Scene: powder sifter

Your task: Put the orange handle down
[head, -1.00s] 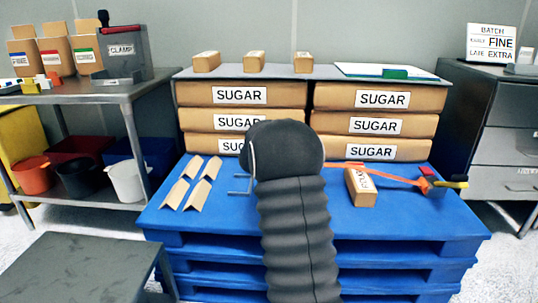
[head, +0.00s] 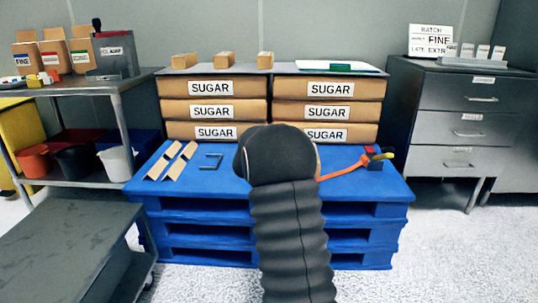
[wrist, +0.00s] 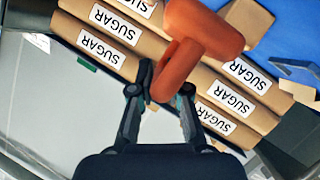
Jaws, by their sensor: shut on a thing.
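In the wrist view my gripper (wrist: 162,92) is shut on the orange handle (wrist: 205,30), a thick T-shaped piece that runs up and away from the fingers. Stacked sugar bags (wrist: 150,45) show behind it. In the head view my dark arm hides the gripper and the held end. A thin orange bar (head: 343,170) reaches from behind my arm to a dark block (head: 375,163) with red and yellow parts, at the right of the blue pallet (head: 215,182). I cannot tell whether this bar is part of the held handle.
Sugar bags (head: 190,108) are stacked at the pallet's back. Tan angle pieces (head: 172,162) and a blue-grey bracket (head: 212,160) lie on its left. A grey cart (head: 70,250) stands front left, a shelf (head: 60,92) behind it. Drawers (head: 465,125) stand right; floor (head: 450,250) before them is clear.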

